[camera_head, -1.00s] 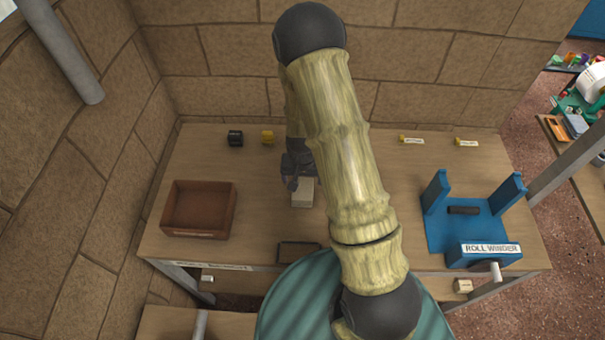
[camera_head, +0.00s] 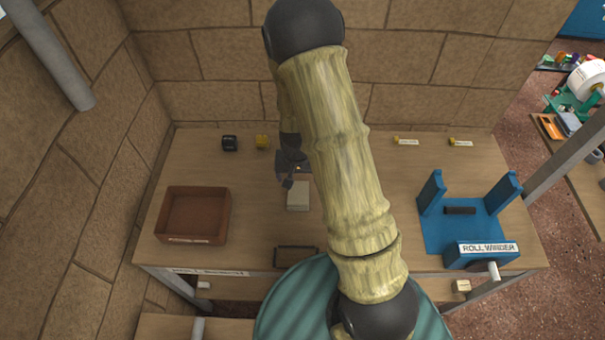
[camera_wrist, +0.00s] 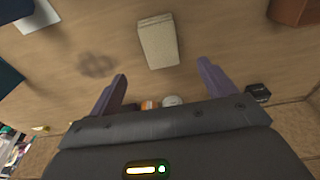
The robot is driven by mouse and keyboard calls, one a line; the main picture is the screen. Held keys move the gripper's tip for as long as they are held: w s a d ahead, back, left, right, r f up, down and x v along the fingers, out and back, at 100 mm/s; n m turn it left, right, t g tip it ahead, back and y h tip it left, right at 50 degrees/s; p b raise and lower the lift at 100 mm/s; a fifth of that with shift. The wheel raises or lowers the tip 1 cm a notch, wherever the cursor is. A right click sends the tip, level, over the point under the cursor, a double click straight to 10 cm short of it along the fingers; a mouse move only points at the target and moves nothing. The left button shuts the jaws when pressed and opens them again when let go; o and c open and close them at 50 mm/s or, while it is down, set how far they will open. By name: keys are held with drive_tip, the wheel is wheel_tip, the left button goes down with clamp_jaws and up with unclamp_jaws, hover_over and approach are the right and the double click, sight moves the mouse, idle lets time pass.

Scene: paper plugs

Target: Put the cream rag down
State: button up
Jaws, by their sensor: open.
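The cream rag (camera_head: 298,196) is a small folded block lying flat on the wooden table. It also shows in the wrist view (camera_wrist: 158,41), beyond the fingertips. My gripper (camera_head: 288,170) is just behind and above the rag in the head view, partly hidden by my own arm. In the wrist view my gripper (camera_wrist: 163,72) has its two purple fingers wide apart with nothing between them. The rag is apart from both fingers.
A brown open box (camera_head: 191,238) stands at the left. A blue roll winder (camera_head: 482,249) stands at the right. A dark tray (camera_head: 296,256) lies at the front edge. A black roll (camera_head: 229,143) and a yellow roll (camera_head: 262,142) stand at the back.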

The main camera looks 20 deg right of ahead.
drive_tip(key=s+r+n, duration=0.1)
drive_tip(key=s+r, duration=0.5)
drive_tip(key=r, duration=0.3)
drive_tip(key=s+r+n+t, duration=0.1)
drive_tip(key=s+r+n, duration=0.1)
drive_tip(key=s+r, duration=0.4)
wheel_tip(320, 180, up, 3)
drive_tip(key=shift+s+d+r+n, duration=0.1)
drive_tip(key=shift+s+d+n, duration=0.2)
drive_tip(key=shift+s, duration=0.05)
drive_tip(key=shift+o, duration=0.5)
drive_tip(key=shift+w, duration=0.1)
drive_tip(key=w+f+m+g+b, duration=0.2)
drive_tip(key=w+f+m+b, duration=0.1)
drive_tip(key=w+f+b, duration=0.6)
drive_tip(key=w+f, duration=0.4)
drive_tip(key=w, duration=0.2)
drive_tip(key=shift+m, duration=0.3)
